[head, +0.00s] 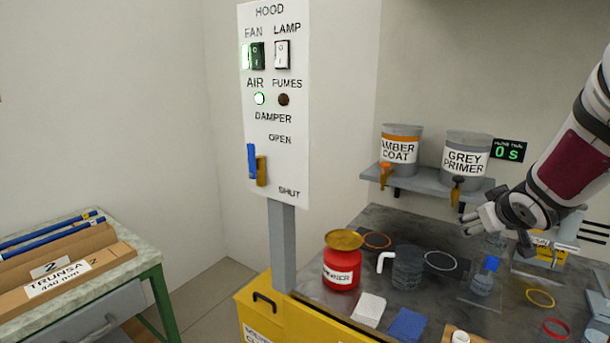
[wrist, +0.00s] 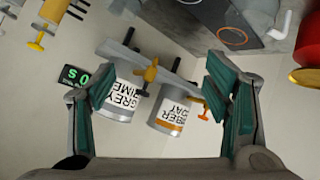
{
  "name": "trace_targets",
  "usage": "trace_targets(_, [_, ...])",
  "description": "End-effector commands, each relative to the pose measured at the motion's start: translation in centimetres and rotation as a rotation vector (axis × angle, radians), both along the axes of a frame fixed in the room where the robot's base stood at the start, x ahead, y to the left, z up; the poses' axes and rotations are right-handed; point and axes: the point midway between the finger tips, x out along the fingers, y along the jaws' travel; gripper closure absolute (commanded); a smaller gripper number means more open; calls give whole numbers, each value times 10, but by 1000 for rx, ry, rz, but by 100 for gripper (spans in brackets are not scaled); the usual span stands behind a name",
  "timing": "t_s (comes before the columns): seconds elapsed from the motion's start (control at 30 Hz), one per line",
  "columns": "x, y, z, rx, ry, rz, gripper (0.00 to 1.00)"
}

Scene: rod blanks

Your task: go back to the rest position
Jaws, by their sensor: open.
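My gripper (head: 478,220) is at the right in the head view, in front of the paint shelf and above the dark bench top. In the wrist view my gripper (wrist: 160,95) has its two green-padded fingers spread wide, with nothing held between them. Beyond the fingers, the wrist view shows the grey primer can (wrist: 113,101) and the amber coat can (wrist: 175,109), apart from the pads. They appear upside down there. The same grey primer can (head: 467,157) and amber coat can (head: 399,148) stand upright on the shelf in the head view.
The hood panel (head: 275,150) rises on a post left of the bench. On the bench are a red container (head: 341,268), a dark mug (head: 408,268), a blue-capped jar (head: 484,278) and coloured rings. A table with rods (head: 50,232) stands far left. Floor shows between.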

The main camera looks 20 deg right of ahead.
Motion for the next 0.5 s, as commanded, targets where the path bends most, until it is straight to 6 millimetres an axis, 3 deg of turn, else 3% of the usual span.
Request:
trace_targets(0.03, [-4, 24, 22, -7, 13, -8, 29])
trace_targets(0.2, [-37, 101, 58, 42, 88, -53, 29])
trace_targets(0.37, [-86, 181, 75, 140, 174, -43, 29])
trace_targets(0.5, [-142, 251, 79, 252, 270, 12, 29])
